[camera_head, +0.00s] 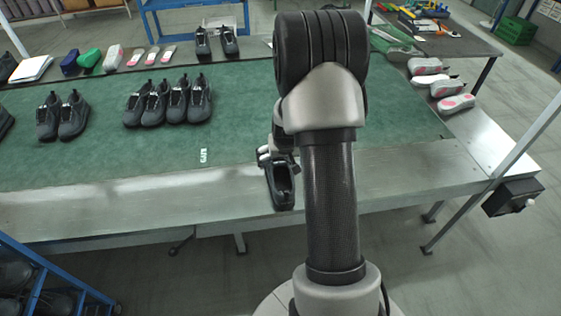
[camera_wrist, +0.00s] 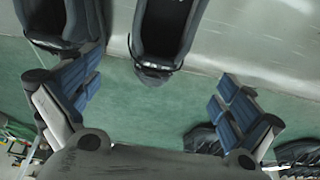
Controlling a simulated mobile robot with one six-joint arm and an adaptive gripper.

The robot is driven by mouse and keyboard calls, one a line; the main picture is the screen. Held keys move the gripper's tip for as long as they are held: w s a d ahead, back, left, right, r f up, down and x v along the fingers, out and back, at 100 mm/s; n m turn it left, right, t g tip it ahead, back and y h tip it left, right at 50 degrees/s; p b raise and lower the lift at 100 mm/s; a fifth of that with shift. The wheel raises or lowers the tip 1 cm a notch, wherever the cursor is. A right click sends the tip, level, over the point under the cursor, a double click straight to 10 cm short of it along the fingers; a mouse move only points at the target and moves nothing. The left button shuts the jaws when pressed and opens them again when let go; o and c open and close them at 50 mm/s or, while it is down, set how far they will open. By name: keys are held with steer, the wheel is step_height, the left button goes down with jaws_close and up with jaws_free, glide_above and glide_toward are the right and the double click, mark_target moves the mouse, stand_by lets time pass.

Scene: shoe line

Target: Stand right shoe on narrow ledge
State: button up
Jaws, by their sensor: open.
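A dark grey shoe (camera_head: 282,188) stands upright on the narrow metal ledge (camera_head: 130,207) along the table's front, its opening facing up. In the wrist view this shoe (camera_wrist: 165,32) is at the top centre, one end towards my gripper. A second dark shoe (camera_wrist: 62,18) is beside it at the upper left; in the head view my arm seems to hide it. My gripper (camera_wrist: 160,85) is open, its blue-padded fingers spread wide on either side of the first shoe's near end, with gaps visible. In the head view my gripper is mostly hidden behind my arm.
The green mat (camera_head: 110,165) holds several dark shoes (camera_head: 168,102) at the left and back. Insoles and shoe parts (camera_head: 455,103) lie at the right edge. The ledge left of the shoe is clear. A blue rack (camera_head: 50,275) stands at the lower left.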

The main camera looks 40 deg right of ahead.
steer(key=s+a+r+n+y, duration=0.1)
steer(key=s+a+r+n, duration=0.3)
steer(key=a+r, duration=1.4)
steer(key=s+a+r, duration=0.2)
steer(key=s+a, duration=0.1)
steer(key=s, duration=0.3)
steer(key=s+a+r+n+y, duration=0.1)
steer(key=s+a+r, duration=0.2)
steer(key=s, duration=0.4)
steer(key=s+a+r+n, duration=0.1)
steer(key=s+a+r, duration=0.1)
steer(key=s+a, duration=0.3)
steer(key=shift+s+r+t, duration=0.3)
steer(key=shift+s+r, duration=0.1)
steer(key=shift+s, duration=0.55)
steer(key=shift+a, duration=0.1)
